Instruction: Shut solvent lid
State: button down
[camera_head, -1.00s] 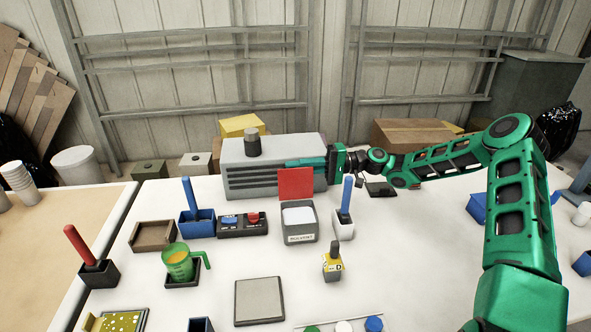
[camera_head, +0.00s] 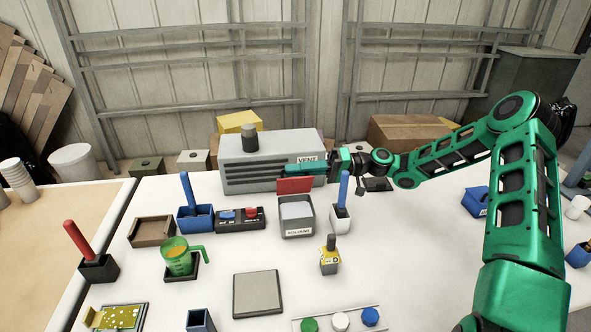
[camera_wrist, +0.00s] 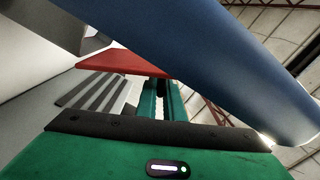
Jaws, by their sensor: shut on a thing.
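The solvent box (camera_head: 297,230) is a grey open-topped container with a "SOLVENT" label and a pale inside. Its red lid (camera_head: 295,185) stands at the box's back edge, tilted, and shows as a narrow band. The box is open. My gripper (camera_head: 292,169) reaches in from the right, with its green fingers at the lid's upper edge. In the wrist view the red lid (camera_wrist: 125,63) lies at the close-set fingertips (camera_wrist: 158,88); the exact contact is partly hidden.
A blue-handled tool in a white holder (camera_head: 341,218) stands right of the box, and its blue handle (camera_wrist: 210,60) looms close in the wrist view. A grey vent unit (camera_head: 250,172) stands behind. A switch box (camera_head: 240,220) is on the left, and a yellow-labelled bottle (camera_head: 329,262) in front.

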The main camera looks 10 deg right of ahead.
jog(key=shift+s+d+f, duration=0.15)
jog(key=shift+f, duration=0.15)
jog(key=c, duration=2)
grip_release()
jog(key=shift+o, duration=0.5)
jog(key=shift+r, duration=0.1)
jog(key=d, duration=1)
jog(key=shift+d, duration=0.4)
